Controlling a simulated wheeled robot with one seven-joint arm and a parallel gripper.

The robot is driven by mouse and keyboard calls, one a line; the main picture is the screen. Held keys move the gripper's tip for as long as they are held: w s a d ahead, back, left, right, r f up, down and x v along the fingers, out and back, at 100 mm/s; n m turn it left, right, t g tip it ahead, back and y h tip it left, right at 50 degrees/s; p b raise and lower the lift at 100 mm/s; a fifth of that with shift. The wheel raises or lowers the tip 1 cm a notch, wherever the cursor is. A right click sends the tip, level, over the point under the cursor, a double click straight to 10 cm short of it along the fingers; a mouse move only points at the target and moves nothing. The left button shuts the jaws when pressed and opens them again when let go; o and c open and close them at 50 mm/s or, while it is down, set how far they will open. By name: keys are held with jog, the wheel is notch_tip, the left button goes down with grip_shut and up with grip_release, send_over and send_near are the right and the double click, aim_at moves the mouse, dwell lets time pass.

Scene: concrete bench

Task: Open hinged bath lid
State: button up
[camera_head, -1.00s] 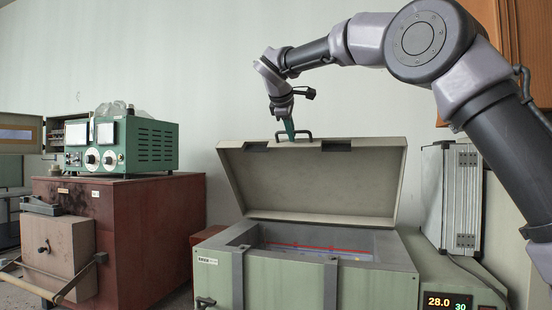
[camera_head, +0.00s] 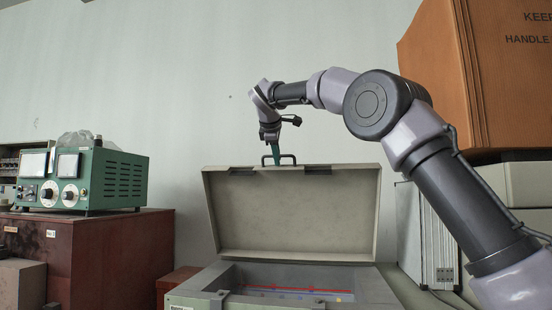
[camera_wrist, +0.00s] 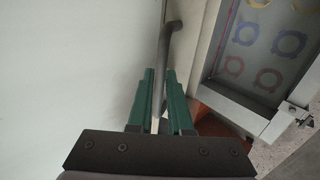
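The bath (camera_head: 375,290) is a pale green-grey box at the bottom middle of the head view. Its hinged lid (camera_head: 290,220) stands raised, close to upright, with the inner face towards the head camera. The dark bar handle (camera_head: 291,156) is at the lid's top edge. My gripper (camera_head: 274,157) is at this handle, coming from above. In the wrist view, the green fingers of my gripper (camera_wrist: 160,78) lie on both sides of the handle (camera_wrist: 168,45) and look closed on it. The exact finger contact is partly hidden.
A green instrument (camera_head: 113,180) stands on a dark red cabinet (camera_head: 95,250) at the left. An orange-brown box (camera_head: 435,80) is at the upper right. A silver case (camera_head: 428,240) stands right of the lid. A bare wall (camera_head: 180,80) is behind.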

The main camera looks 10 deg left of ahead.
jog(key=shift+o, duration=1.2)
jog(key=v, duration=1)
jog(key=shift+s+r, duration=0.3)
jog(key=shift+s, duration=0.05)
jog(key=shift+a, duration=0.1)
